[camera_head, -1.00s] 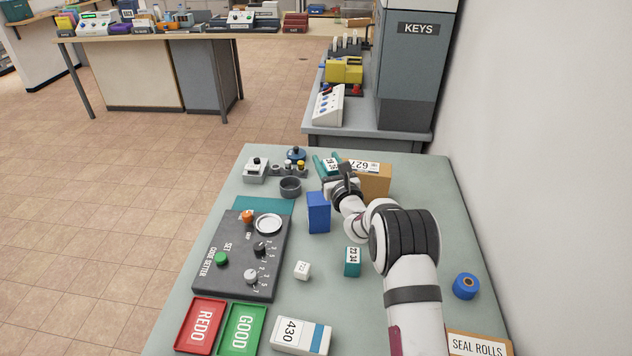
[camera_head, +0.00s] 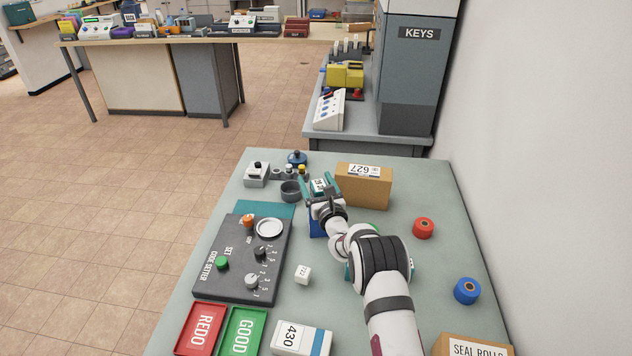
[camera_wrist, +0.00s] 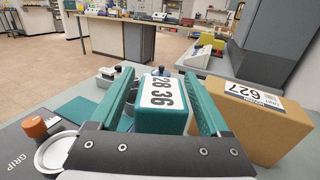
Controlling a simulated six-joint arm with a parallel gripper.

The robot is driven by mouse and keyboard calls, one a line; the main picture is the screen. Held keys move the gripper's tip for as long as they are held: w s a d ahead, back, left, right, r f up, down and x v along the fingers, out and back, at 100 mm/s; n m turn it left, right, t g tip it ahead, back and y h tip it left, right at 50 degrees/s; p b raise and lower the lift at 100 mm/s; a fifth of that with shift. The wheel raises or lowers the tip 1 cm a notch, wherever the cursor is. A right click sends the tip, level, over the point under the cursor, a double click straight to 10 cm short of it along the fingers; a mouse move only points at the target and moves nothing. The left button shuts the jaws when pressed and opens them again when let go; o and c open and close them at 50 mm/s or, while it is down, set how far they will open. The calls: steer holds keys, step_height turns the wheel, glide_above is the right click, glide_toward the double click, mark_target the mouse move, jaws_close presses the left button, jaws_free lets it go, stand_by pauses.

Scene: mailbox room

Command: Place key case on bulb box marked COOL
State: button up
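A teal case with a white label reading 28 36 (camera_wrist: 163,105) sits between the teal fingers of my gripper (camera_wrist: 160,95) in the wrist view. My gripper (camera_head: 322,185) appears shut on it, above the far middle of the table in the head view. No COOL marking is readable. A tan box labelled 627 (camera_head: 363,188) stands just right of my gripper, and it fills the right of the wrist view (camera_wrist: 262,125). A white box with a blue stripe, labelled 430 (camera_head: 300,338), lies at the near edge. Which one is the bulb box, I cannot tell.
A blue box (camera_head: 315,225) stands partly hidden behind my gripper. The dark code setter (camera_head: 232,275), red tray (camera_head: 200,330) and green tray (camera_head: 240,332) are at left. Red (camera_head: 423,228) and blue (camera_head: 467,291) rolls stand at right.

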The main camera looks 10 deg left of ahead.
steer(key=shift+r, duration=0.2)
steer(key=v, duration=1.2)
steer(key=s+a+r+n+g+y, duration=0.5)
steer(key=s+a+r+n+y, duration=0.3)
steer(key=r, duration=0.4)
steer(key=s+a+r+n+g, duration=0.15)
steer(key=s+n+g, duration=0.35)
steer(key=s, duration=0.5)
steer(key=s+r+n+g, duration=0.3)
steer(key=s+n+g, duration=0.25)
steer(key=s, duration=0.35)
steer(key=s+d+f+n+h, duration=0.3)
steer(key=s+d+h, duration=0.3)
steer(key=s+d, duration=0.3)
steer(key=s+d+f+n+g+h, duration=0.1)
steer(key=s+d+f+n+h, duration=0.3)
steer(key=s+d+h, duration=0.3)
steer(key=s+d, duration=0.2)
steer(key=d, duration=0.2)
steer(key=shift+f, duration=0.35)
